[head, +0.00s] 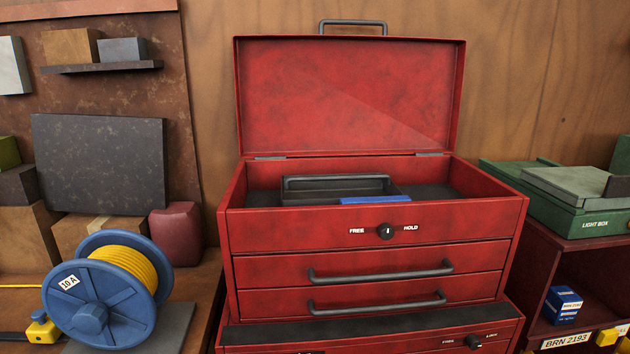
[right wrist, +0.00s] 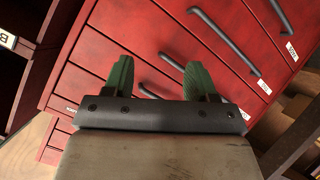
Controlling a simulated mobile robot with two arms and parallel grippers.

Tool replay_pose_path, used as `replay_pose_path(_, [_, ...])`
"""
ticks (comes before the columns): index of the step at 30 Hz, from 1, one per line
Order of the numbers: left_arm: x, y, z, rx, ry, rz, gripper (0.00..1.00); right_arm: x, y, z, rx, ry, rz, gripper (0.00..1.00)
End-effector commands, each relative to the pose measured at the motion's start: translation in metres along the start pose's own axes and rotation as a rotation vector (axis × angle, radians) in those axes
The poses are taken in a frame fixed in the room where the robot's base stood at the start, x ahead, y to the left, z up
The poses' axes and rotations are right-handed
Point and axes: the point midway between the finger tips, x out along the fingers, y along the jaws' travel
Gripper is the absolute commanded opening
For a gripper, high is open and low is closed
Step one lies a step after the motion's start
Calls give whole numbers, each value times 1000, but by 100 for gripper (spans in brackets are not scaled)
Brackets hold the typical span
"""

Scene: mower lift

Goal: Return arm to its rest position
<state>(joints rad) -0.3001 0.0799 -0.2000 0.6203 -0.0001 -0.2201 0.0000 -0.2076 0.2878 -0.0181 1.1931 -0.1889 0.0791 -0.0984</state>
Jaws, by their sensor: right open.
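My right gripper (right wrist: 158,78) shows in the right wrist view, with its two green fingers spread apart and nothing between them. It points toward the red drawer fronts (right wrist: 125,42) of a tool chest; whether the fingertips touch the chest I cannot tell. In the head view the red toolbox (head: 370,232) stands with its lid up and its two drawers shut. A dark tray with a handle (head: 337,184) and a blue item (head: 375,200) lie inside it. Neither gripper shows in the head view.
A blue cable reel (head: 95,314) with yellow cable stands at the left on a bench. A green light box (head: 575,200) rests on a red shelf unit (head: 535,240) at the right. Dark drawer handles (right wrist: 222,40) stick out near my right fingers.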

Motion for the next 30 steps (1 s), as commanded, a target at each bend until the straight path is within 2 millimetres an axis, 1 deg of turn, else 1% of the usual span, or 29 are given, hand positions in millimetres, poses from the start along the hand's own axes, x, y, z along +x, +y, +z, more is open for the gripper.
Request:
replay_pose_path(1, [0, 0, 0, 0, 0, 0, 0, -7, -31, 30, 43, -85, -47, 57])
replay_pose_path(2, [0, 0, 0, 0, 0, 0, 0, -12, -47, 45, 66, -132, -71, 57])
replay_pose_path(3, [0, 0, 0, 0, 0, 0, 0, -21, -69, 66, 92, -197, -104, 57])
replay_pose_path(5, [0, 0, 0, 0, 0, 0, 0, -37, -102, 95, 132, -293, -152, 57])
replay_pose_path(6, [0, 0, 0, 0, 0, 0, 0, -49, -123, 113, 157, -357, -184, 57])
replay_pose_path(8, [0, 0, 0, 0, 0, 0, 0, -70, -155, 139, 191, -454, -230, 57])
replay_pose_path(9, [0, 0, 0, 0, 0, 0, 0, -86, -176, 154, 211, -516, -261, 57])
replay_pose_path(11, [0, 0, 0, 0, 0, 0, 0, -110, -203, 175, 237, -605, -301, 57])
replay_pose_path(12, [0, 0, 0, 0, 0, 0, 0, -125, -219, 186, 252, -659, -326, 57])
replay_pose_path(15, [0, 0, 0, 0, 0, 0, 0, -160, -251, 208, 277, -770, -375, 57])
replay_pose_path(18, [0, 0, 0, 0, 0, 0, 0, -184, -270, 221, 292, -844, -405, 57])
replay_pose_path(21, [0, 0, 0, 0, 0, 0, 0, -196, -279, 226, 299, -880, -419, 57])
replay_pose_path(30, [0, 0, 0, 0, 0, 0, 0, -198, -280, 227, 300, -884, -421, 57])
